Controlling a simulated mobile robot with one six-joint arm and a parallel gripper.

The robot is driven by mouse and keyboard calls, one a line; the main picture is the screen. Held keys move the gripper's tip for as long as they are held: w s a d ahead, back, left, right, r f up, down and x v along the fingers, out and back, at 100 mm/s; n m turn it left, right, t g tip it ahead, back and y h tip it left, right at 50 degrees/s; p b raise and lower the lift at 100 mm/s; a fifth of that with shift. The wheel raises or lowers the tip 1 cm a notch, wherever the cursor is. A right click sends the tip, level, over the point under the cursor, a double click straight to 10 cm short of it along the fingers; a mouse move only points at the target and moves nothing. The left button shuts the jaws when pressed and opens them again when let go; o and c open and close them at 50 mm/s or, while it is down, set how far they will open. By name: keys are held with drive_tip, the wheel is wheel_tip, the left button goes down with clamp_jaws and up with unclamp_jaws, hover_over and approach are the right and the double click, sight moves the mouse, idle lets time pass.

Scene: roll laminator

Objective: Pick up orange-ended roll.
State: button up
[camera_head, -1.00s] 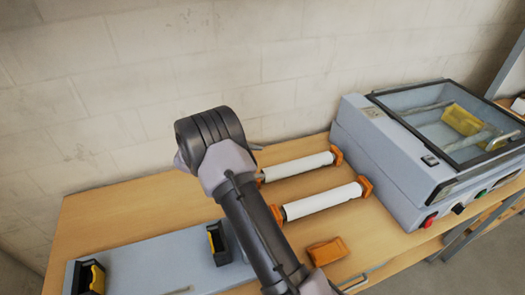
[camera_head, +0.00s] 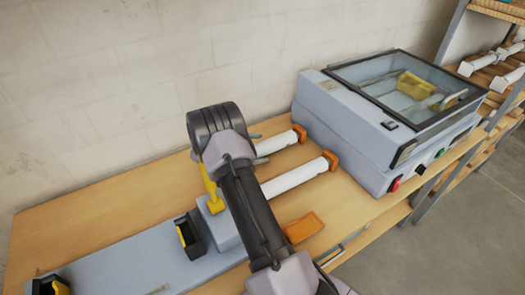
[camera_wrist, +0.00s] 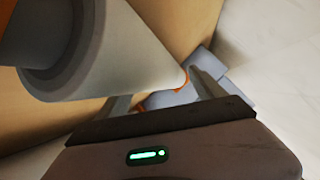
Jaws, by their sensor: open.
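Two white rolls lie side by side on the wooden table in the head view, a far roll (camera_head: 278,143) and a near roll (camera_head: 298,178). Each shows an orange end on its right, the far end piece (camera_head: 300,133) and the near end piece (camera_head: 331,160). Their left ends are hidden behind my arm. My gripper (camera_wrist: 165,97) is open in the wrist view. A white roll (camera_wrist: 115,50) with a grey end fills the upper left there, close to the fingers. A bit of orange (camera_wrist: 183,82) shows by the fingers. I cannot tell which roll this is.
A grey laminator (camera_head: 350,125) with a glass lid stands right of the rolls. An orange block (camera_head: 303,227) lies in front of them. A grey base (camera_head: 130,265) with black-and-yellow holders (camera_head: 188,235) is at left, with a yellow part (camera_head: 212,192) beside my arm. A wall is behind.

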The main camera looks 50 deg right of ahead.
drive_tip(key=shift+r, duration=0.1)
clamp_jaws()
